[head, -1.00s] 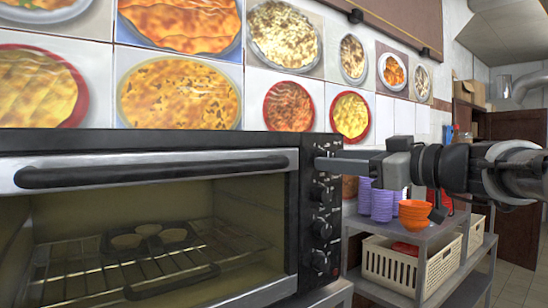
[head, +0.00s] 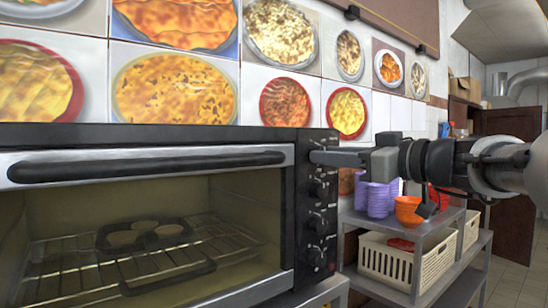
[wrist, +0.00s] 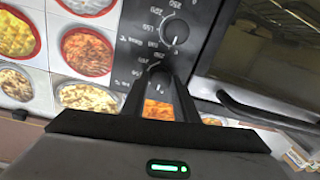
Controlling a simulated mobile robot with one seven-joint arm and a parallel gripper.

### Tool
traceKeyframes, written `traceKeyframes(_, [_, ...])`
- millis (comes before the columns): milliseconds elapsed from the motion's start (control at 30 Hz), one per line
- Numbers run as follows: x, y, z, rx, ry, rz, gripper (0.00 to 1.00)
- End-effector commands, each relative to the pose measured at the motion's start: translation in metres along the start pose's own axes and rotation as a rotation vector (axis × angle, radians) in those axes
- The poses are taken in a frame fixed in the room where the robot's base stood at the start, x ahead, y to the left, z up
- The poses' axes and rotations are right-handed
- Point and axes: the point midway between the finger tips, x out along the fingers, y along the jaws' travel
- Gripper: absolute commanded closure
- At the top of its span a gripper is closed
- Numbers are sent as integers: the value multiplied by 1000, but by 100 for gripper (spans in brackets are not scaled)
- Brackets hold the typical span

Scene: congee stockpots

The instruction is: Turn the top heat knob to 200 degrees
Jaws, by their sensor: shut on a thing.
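A black toaster oven (head: 140,136) fills the left of the head view, with several black knobs in a column on its right-hand control panel. My gripper (head: 316,157) reaches in from the right, level with the top of the panel. In the wrist view my gripper (wrist: 158,82) has its two fingers shut on the top heat knob (wrist: 159,74), one on each side. The fingers hide much of this knob, so I cannot read its setting. A second knob (wrist: 175,30) with a number dial shows beyond it.
The oven door (head: 150,225) is closed, with a rack and a dark tray behind the glass. To the right, a metal shelf (head: 440,226) holds purple stacked cups (head: 377,198), orange bowls (head: 408,210) and a cream basket (head: 388,262). A tiled wall stands behind the oven.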

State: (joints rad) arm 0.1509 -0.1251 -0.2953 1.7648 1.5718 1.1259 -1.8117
Motion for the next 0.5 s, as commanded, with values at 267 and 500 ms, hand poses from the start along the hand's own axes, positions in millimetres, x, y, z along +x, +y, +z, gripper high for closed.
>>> traceKeyframes(267, [0, -1, 4, 161, 10, 1, 95])
traceKeyframes(500, [0, -1, 4, 381, 22, 3, 95])
